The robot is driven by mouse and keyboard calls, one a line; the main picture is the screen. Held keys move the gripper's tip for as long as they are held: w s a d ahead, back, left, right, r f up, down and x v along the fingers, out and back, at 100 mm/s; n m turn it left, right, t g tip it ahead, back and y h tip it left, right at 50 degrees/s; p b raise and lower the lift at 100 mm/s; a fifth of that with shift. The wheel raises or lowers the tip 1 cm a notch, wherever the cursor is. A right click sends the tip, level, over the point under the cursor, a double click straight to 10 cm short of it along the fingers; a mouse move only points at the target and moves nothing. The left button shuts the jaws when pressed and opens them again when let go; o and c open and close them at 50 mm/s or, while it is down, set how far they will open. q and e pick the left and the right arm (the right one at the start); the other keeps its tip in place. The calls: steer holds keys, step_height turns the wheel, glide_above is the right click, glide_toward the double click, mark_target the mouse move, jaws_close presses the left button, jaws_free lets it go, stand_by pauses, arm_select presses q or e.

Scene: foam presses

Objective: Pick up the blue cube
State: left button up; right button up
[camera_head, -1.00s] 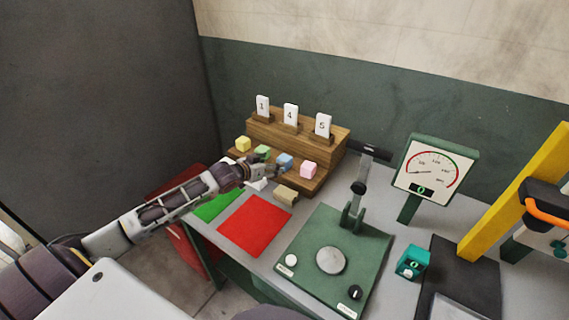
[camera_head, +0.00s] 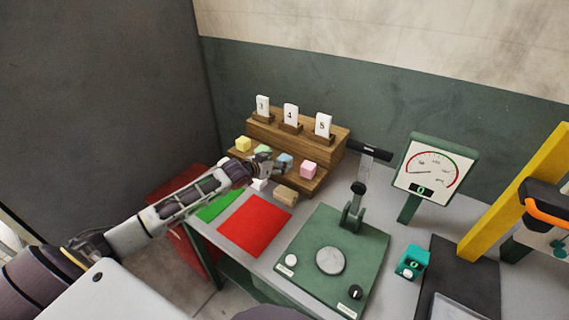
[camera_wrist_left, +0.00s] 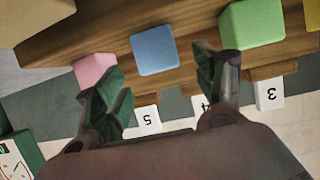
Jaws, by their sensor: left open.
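The blue cube (camera_head: 285,160) sits on the lower step of the wooden stand (camera_head: 262,126), between a green cube (camera_head: 263,150) and a pink cube (camera_head: 308,169). My left gripper (camera_head: 272,163) is at the front of the stand, beside the blue cube, and partly covers it in the head view. In the left wrist view the gripper (camera_wrist_left: 158,68) is open and empty. The blue cube (camera_wrist_left: 155,50) shows in the gap between the fingers, near the tips; I cannot tell if they touch it. My right gripper is not in view.
A yellow cube (camera_head: 243,143) sits at the stand's left end. A tan block (camera_head: 286,196) and a white piece (camera_head: 259,184) lie in front. Number cards stand on the upper step. Red (camera_head: 254,224) and green (camera_head: 216,206) mats, a green press (camera_head: 330,285) and a gauge (camera_head: 432,169) are nearby.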

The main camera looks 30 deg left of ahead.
mark_target(283, 159)
arm_select(q)
steer(key=shift+w, duration=0.2)
steer(key=shift+x, duration=1.6)
steer(key=shift+p+x, duration=0.3)
steer(key=shift+x, duration=0.55)
steer(key=c, duration=0.9)
